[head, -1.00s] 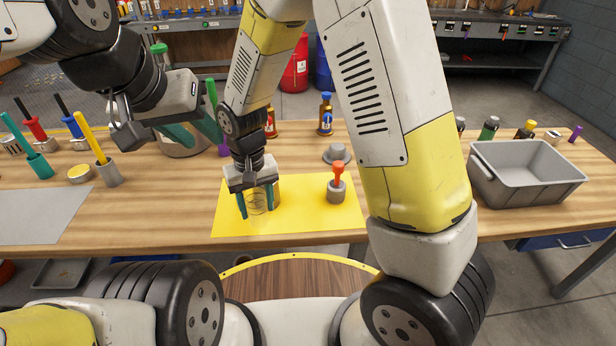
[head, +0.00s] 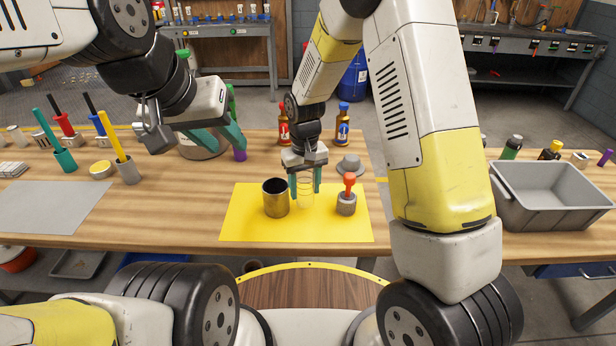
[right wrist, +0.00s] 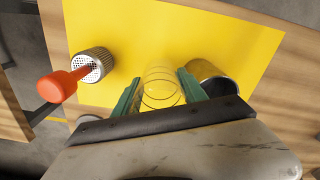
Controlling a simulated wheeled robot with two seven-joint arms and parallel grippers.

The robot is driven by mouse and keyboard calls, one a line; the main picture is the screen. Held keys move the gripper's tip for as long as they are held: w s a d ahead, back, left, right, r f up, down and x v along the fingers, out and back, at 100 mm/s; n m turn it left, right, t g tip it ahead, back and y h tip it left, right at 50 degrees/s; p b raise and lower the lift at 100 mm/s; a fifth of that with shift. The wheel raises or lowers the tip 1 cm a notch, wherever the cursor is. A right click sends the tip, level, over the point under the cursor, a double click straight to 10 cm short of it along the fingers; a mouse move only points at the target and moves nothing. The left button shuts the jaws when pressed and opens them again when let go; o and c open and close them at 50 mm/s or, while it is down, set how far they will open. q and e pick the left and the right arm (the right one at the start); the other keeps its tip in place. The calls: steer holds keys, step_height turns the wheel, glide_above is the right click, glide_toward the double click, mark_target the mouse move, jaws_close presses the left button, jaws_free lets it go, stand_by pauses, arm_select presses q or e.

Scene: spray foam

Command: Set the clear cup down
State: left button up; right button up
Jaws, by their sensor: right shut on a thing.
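The clear cup (head: 305,196) is between the fingers of my right gripper (head: 304,183), over the yellow mat (head: 240,231). It looks upright; whether its base touches the mat I cannot tell. In the right wrist view the clear cup (right wrist: 161,88) shows ring marks, with the green fingers of my right gripper (right wrist: 163,95) shut on its sides. A metal can (head: 275,200) stands just left of the cup. A grey pot with an orange-red handle (head: 347,200) stands to the right. My left gripper (head: 200,143) is open and empty above the table's left half.
A grey bin (head: 553,203) stands at the right. A grey mat (head: 50,207) lies at the left, near pots with coloured handles. Two brown bottles (head: 342,125) and a grey lid-like piece (head: 348,165) are behind the yellow mat. The mat's front strip is clear.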

mark_target(307, 195)
steer(key=shift+w+d, duration=0.25)
steer(key=shift+w, duration=0.1)
steer(key=shift+w+d+f, duration=0.1)
steer(key=shift+w+f, duration=0.05)
steer(key=shift+f, duration=1.65)
steer(key=shift+f, duration=0.1)
steer(key=o, duration=1.1)
